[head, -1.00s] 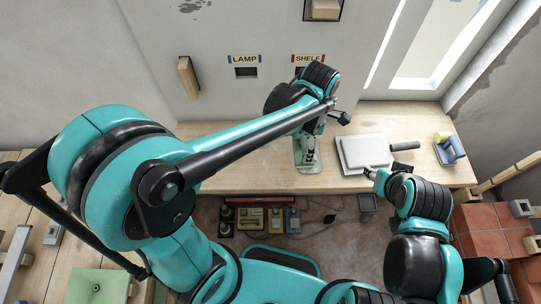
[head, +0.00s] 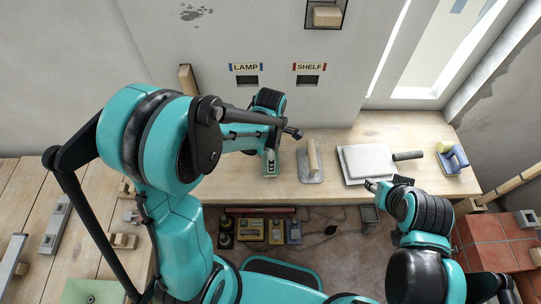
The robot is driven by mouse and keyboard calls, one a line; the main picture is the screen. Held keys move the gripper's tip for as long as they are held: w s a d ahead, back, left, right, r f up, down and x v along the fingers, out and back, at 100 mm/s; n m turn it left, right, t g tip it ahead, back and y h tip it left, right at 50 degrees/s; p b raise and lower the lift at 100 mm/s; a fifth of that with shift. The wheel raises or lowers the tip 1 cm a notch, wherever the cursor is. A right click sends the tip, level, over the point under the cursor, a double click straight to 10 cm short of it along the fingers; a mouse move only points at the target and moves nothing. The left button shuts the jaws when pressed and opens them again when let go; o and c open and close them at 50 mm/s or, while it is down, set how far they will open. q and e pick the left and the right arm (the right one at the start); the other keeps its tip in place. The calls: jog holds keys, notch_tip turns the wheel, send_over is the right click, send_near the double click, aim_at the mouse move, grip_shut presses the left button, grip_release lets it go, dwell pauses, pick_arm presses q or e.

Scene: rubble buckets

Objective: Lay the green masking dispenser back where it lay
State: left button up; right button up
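My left gripper (head: 270,168) points down at the front part of the workbench, left of a grey float with a wooden handle (head: 312,163). A small green patch (head: 278,162) shows beside its fingers; it may be the green masking dispenser, but the gripper hides most of it. I cannot tell whether the fingers are closed on it or whether it touches the bench. My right gripper (head: 371,186) is at the bench's front edge, below the pale rectangular slab; its finger opening is too small to read. A blue dispenser with a yellow-green roll (head: 455,159) stands at the bench's right end.
The pale slab (head: 367,163) with a dark-handled tool (head: 407,156) lies right of the float. The workbench (head: 410,128) is clear along the back. LAMP (head: 246,67) and SHELF (head: 309,67) labels mark the wall. Several boxes (head: 250,230) stand below the bench.

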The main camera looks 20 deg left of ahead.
pick_arm(q)
jog(key=shift+f, duration=0.15)
jog(key=shift+f+b, duration=0.6)
jog(key=shift+b, duration=0.05)
jog(key=o, duration=1.5)
jog(key=shift+c, duration=0.2)
